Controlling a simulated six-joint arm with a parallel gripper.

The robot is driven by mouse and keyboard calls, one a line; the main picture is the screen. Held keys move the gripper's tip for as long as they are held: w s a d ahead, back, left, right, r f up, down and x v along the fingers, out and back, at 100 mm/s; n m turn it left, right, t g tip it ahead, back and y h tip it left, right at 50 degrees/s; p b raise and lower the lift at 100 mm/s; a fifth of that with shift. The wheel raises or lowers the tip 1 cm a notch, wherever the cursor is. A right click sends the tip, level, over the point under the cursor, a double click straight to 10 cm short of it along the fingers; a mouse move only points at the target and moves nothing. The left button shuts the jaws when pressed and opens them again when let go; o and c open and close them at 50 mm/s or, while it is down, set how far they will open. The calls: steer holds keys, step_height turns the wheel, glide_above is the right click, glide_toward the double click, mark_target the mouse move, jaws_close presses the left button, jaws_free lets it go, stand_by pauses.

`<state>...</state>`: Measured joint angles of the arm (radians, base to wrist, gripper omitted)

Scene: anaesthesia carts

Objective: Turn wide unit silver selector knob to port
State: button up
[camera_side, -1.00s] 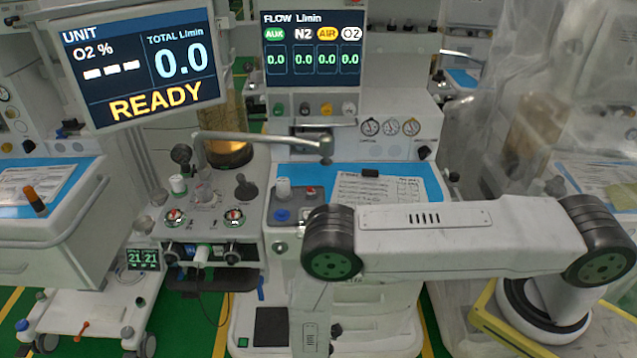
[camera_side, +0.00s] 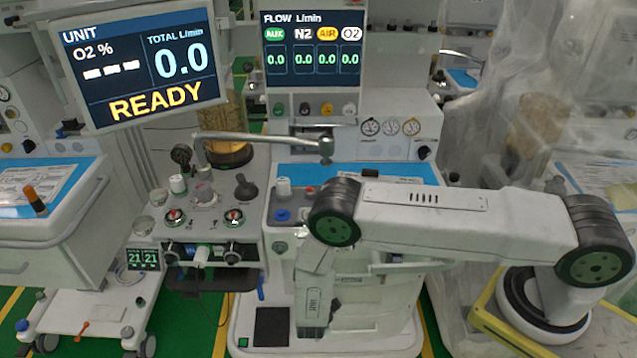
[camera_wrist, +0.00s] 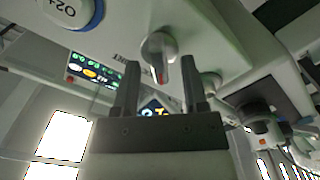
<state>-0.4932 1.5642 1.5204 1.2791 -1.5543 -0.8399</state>
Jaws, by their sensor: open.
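The silver selector knob (camera_wrist: 158,47) shows in the wrist view on the pale front panel of the wide unit. It is round with a pointer grip and a red mark at its lower end. My gripper (camera_wrist: 160,68) is open and empty below it in the picture. The knob appears between and just beyond the two fingertips, apparently apart from them. In the side view a small knob, apparently the same one, shows on the unit's front (camera_side: 280,247), left of my arm. My fingers cannot be made out in the side view.
A second fitting (camera_wrist: 210,82) sits right of the knob, with dark equipment (camera_wrist: 258,118) further right. The lit flow screen (camera_side: 313,50) stands above the blue worktop (camera_side: 300,172).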

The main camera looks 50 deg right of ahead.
jaws_close()
steer(key=shift+m, duration=0.4)
steer(key=shift+s+d+m, duration=0.1)
steer(key=shift+m, duration=4.2)
steer(key=shift+s+d+m, duration=0.1)
steer(key=shift+m, duration=4.2)
jaws_free()
